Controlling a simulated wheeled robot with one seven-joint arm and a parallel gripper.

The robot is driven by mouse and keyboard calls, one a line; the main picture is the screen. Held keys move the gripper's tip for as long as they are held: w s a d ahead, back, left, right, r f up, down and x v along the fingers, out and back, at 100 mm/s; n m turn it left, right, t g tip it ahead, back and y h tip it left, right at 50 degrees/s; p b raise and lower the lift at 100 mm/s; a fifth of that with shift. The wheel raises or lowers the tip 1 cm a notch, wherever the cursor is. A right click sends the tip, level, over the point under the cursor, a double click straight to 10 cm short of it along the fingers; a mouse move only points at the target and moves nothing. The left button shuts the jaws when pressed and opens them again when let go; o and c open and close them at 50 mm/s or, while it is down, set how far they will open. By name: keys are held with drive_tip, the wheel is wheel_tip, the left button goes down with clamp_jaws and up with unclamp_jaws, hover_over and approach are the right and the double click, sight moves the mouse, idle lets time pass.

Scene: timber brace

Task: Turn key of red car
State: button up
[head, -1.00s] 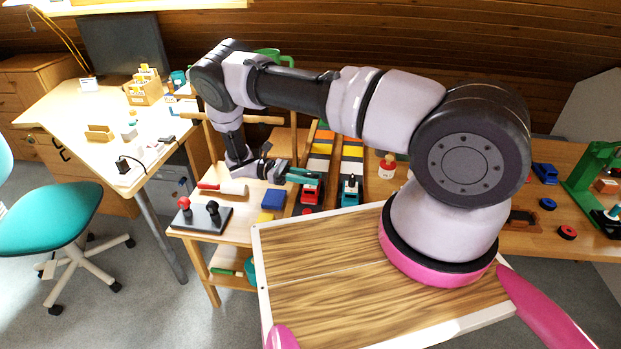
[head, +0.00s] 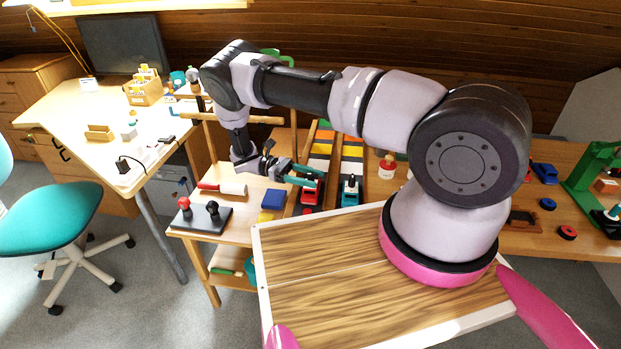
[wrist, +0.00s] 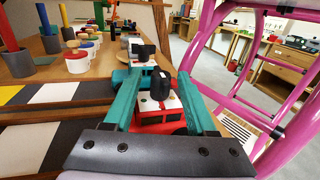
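The red car (wrist: 160,122) has a white top with a black knob-like key (wrist: 161,84) standing up from it. In the head view the red car (head: 312,194) stands on a dark lane of the wooden bench, partly hidden by my gripper. My gripper (head: 314,177) is over the car. In the wrist view its two teal fingers (wrist: 160,76) are apart, one on each side of the key. I see a gap between the fingers and the key; whether either touches the car is unclear.
A teal car (head: 350,192) with a black knob stands just right of the red car. A blue block (head: 273,199), a board with red and black knobs (head: 201,216) and a red-handled tool (head: 222,188) lie to the left.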

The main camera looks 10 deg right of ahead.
sight(304, 176)
drive_tip(key=shift+a, duration=0.1)
drive_tip(key=v, duration=0.7)
drive_tip(key=shift+w, duration=0.15)
drive_tip(key=shift+a, duration=0.2)
